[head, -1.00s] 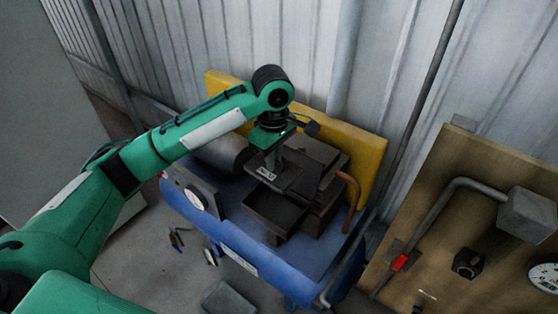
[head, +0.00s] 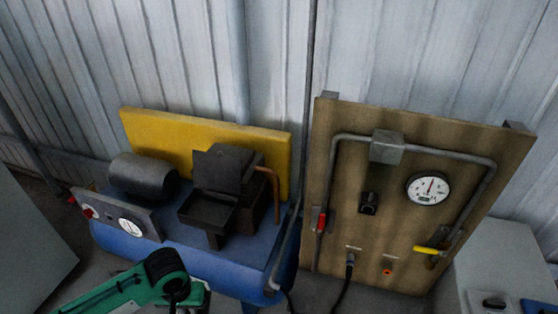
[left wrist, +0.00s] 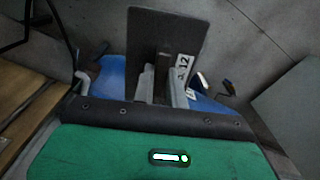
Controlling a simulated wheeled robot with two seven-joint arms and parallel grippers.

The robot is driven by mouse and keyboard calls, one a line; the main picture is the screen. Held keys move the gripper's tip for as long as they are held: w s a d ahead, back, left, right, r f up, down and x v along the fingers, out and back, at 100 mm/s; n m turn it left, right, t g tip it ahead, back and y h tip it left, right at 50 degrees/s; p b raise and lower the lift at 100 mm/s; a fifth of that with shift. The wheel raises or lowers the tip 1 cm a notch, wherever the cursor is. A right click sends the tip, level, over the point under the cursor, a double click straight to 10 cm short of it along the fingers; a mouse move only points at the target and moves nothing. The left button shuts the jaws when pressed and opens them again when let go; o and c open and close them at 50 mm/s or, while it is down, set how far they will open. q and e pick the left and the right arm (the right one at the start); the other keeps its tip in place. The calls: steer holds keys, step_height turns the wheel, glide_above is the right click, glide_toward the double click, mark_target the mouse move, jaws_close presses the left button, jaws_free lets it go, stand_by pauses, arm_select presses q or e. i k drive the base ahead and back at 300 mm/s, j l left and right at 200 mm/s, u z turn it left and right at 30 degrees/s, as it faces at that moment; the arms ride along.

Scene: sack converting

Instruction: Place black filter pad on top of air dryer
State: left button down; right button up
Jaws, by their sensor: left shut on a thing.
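The black filter pad (left wrist: 190,25) is a dark flat plate in the left wrist view. My left gripper (left wrist: 163,95) is shut on it, and the plate stands out beyond the fingertips. A white label with 12 shows beside the fingers. In the head view only my green left wrist (head: 170,275) shows at the bottom, in front of the compressor; the fingers and pad are hidden or out of frame. A grey box-like cabinet (head: 490,235) at the right edge may be the air dryer; I cannot tell for sure. My right gripper is not in view.
A compressor with a blue tank (head: 120,243), black intake housing and yellow guard (head: 160,133) stands at left. A wooden board (head: 335,235) with pipe, gauge (head: 428,188), red handle and yellow lever stands at right. Hoses hang below it. A corrugated wall closes the back.

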mark_target(500, 259)
steer(key=k+l+z, duration=0.25)
steer(key=l, duration=1.05)
steer(key=i+l+z, duration=0.1)
steer(key=l+z, duration=0.15)
steer(key=l, duration=1)
steer(key=i+l+z, duration=0.1)
steer(key=l+z, duration=0.15)
steer(key=l, duration=1.05)
steer(key=i+l, duration=0.1)
steer(key=i, duration=0.25)
